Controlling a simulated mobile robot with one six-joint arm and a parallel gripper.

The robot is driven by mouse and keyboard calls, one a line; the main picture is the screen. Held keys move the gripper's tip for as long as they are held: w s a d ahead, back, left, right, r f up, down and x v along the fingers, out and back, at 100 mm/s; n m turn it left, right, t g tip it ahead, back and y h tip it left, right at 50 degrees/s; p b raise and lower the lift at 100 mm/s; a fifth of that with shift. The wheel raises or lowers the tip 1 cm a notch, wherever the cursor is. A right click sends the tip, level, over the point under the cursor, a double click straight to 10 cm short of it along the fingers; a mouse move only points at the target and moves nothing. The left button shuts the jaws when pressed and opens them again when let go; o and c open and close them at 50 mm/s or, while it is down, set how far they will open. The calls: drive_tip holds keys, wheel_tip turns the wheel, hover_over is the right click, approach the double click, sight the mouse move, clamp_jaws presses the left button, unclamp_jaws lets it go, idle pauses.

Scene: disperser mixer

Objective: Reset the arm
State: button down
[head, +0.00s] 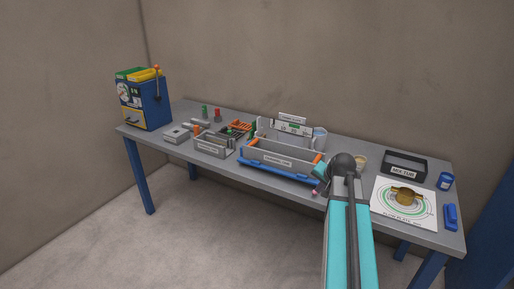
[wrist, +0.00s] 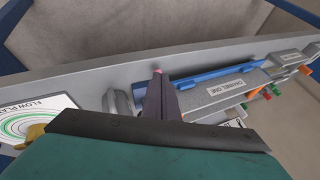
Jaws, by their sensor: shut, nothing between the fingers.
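My arm reaches up from the bottom of the head view to the front edge of the grey table (head: 290,181). My gripper (head: 315,191) is partly hidden by my own arm there, near the right end of the grey tray with a blue front bar (head: 279,173). In the wrist view my gripper (wrist: 158,77) shows dark fingers together, with nothing between them. They point toward the table's edge, beside the blue bar (wrist: 215,73). I cannot tell whether the fingertips touch anything.
A white flow plate sheet (head: 387,209) with a brass disc (head: 405,197), a black bin (head: 405,165) and blue items lie at the right. A blue machine (head: 145,102) stands at the far left. Small grey boxes (head: 213,147) sit left of the tray. The floor in front is clear.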

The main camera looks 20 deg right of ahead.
drive_tip(key=w+a+f+n+g+y+b, duration=0.2)
drive_tip(key=a+f, duration=1.1)
drive_tip(key=f, duration=0.1)
drive_tip(key=s+a+f+n+g+y+b, duration=0.15)
drive_tip(key=s+a+f, duration=0.25)
drive_tip(key=a+f, duration=0.4)
drive_tip(key=s+a+f+n+g, duration=0.1)
drive_tip(key=s+a+f+g, duration=0.1)
drive_tip(key=s+a+f, duration=0.5)
drive_tip(key=s+a+f+n+g+b, duration=0.1)
drive_tip(key=s+a+f+g, duration=0.1)
drive_tip(key=s+a+f, duration=0.35)
drive_tip(key=s+a+f+n+g, duration=0.1)
drive_tip(key=s+a+f+n, duration=0.15)
drive_tip(key=s+f, duration=0.55)
drive_tip(key=s+a+f+n+g+h, duration=0.1)
drive_tip(key=s+f+n+g, duration=0.3)
drive_tip(key=s, duration=0.9)
wheel_tip(320, 180, down, 2)
drive_tip(key=shift+s+h+b, duration=0.2)
drive_tip(key=shift+h+b, duration=0.15)
drive_tip(key=shift+a, duration=0.15)
